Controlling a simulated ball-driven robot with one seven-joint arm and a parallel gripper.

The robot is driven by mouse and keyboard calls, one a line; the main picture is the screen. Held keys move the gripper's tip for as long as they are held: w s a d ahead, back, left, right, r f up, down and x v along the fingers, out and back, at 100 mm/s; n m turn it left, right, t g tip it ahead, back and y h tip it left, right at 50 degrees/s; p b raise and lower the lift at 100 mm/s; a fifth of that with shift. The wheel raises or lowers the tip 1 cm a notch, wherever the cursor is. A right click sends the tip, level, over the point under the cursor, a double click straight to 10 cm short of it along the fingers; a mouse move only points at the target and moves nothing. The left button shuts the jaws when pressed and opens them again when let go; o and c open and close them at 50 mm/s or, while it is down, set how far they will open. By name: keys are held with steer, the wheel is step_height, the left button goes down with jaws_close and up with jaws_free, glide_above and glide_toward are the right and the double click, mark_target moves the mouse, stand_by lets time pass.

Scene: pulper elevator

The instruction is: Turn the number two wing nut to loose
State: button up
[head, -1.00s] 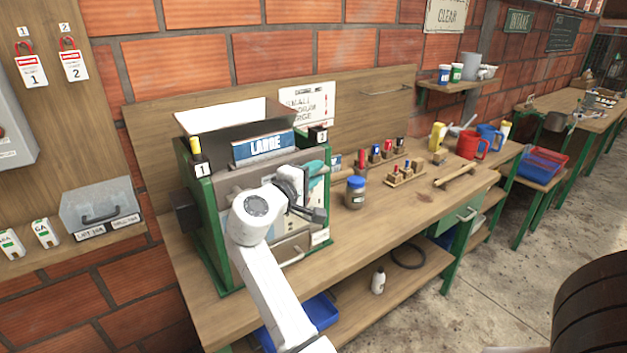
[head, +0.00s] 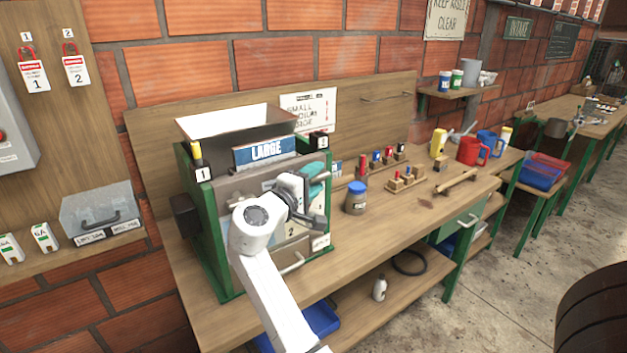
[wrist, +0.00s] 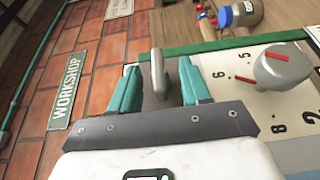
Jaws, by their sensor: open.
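In the wrist view, a grey upright wing-like piece (wrist: 159,73) shows between the fingers, with a gap on each side. It looks like a wing nut, but its number does not show. My arm and gripper hide part of the machine's front.
A grey knob with red marks (wrist: 276,66) sits on a numbered dial, right of the fingers in the wrist view. A blue-lidded jar (head: 355,197) and small racks stand right of the machine. A number-2 block (head: 319,141) is at its top right.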

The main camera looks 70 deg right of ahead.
steer(key=shift+a, duration=0.1)
steer(key=w+a+b, duration=0.1)
steer(key=a+b, duration=0.1)
steer(key=a, duration=0.8)
steer(key=shift+w+a, duration=0.25)
steer(key=shift+w, duration=0.1)
